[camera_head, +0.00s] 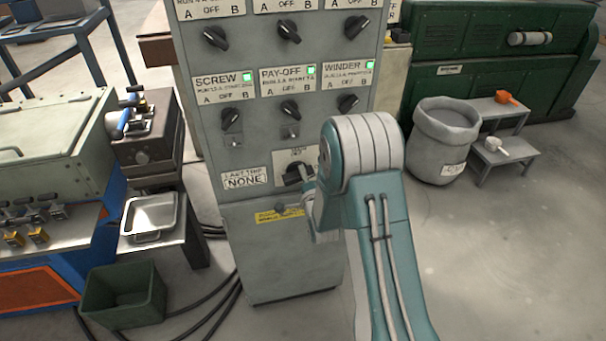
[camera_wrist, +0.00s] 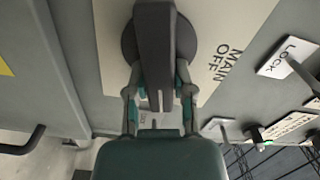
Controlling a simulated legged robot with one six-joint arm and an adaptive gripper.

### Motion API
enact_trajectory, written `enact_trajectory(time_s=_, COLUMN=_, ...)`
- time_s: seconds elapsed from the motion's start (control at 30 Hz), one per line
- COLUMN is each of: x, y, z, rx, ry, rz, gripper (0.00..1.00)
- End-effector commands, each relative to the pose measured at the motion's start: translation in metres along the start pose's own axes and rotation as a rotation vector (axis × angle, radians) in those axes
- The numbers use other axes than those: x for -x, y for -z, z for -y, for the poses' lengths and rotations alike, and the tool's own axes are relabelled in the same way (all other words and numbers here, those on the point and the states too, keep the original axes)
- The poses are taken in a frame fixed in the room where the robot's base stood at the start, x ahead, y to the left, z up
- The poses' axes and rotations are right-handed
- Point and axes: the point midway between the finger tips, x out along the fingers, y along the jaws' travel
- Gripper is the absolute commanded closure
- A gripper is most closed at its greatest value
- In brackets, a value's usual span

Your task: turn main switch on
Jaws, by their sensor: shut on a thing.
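The main switch (camera_head: 297,172) is a dark rotary knob on a pale plate, low on the grey cabinet (camera_head: 281,245). In the wrist view its dark bar-shaped handle (camera_wrist: 154,40) stands across a round base, beside the printed words "MAIN" and "OFF" (camera_wrist: 224,64). My gripper (camera_wrist: 158,82) is shut on the handle, with one finger on each side of it. In the head view my gripper (camera_head: 308,188) is at the switch, largely hidden by my arm. The "ON" mark cannot be made out in either view.
Smaller switches labelled screw (camera_head: 230,116), pay-off (camera_head: 290,108) and winder (camera_head: 348,102) sit above, with green lamps lit. A "LAST TRIP NONE" label (camera_head: 244,180) is left of the main switch. A grey bin (camera_head: 442,145) stands right; a green crate (camera_head: 122,300) lies left.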

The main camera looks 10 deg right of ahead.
Motion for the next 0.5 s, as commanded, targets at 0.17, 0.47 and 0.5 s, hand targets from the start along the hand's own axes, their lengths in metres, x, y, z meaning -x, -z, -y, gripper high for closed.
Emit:
enact_trajectory(time_s=0.17, x=-0.0024, y=0.0020, z=-0.0012, rx=-0.123, ry=0.003, rz=-0.005, gripper=1.00)
enact_trajectory(time_s=0.47, x=-0.0023, y=0.0021, z=-0.0038, rx=-0.248, ry=0.003, rz=-0.005, gripper=1.00)
enact_trajectory(time_s=0.5, x=-0.0023, y=0.0021, z=-0.0040, rx=-0.258, ry=0.002, rz=-0.005, gripper=1.00)
